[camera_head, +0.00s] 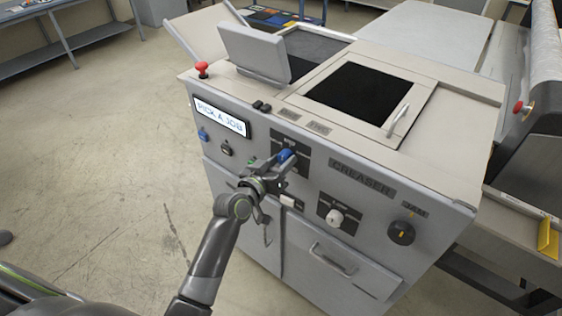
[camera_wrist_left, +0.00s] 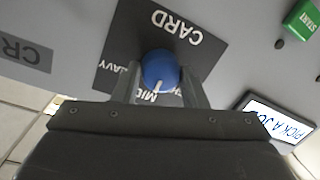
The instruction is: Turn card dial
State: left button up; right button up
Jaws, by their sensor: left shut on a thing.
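The card dial is a blue round knob (camera_wrist_left: 160,68) with a white pointer line, on a black plate marked CARD (camera_wrist_left: 180,25) in the left wrist view. The plate carries setting words, partly hidden by the fingers. The pointer line lies near the word that starts with MI. In the head view the dial (camera_head: 286,155) is on the front of the grey creaser machine. My left gripper (camera_wrist_left: 160,85) is shut on the dial, one finger on each side of it. My right gripper is not in view.
The creaser's front (camera_head: 300,220) also has a lit PICK A JOB display (camera_head: 219,115), a white knob (camera_head: 334,217) and a black JAM knob (camera_head: 401,233). A green START button (camera_wrist_left: 302,18) is near the dial. A red knob (camera_head: 202,68) tops the corner. Open floor lies left.

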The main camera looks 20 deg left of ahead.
pick_arm(q)
jog(key=o, duration=1)
jog(key=shift+c, duration=0.2)
jog(key=shift+s, duration=0.1)
jog(key=shift+s+a, duration=0.1)
jog(key=shift+s, duration=0.15)
jog(key=b+v, duration=0.4)
jog(key=v, duration=1.2)
jog(key=shift+s, duration=0.3)
jog(key=shift+a, duration=0.15)
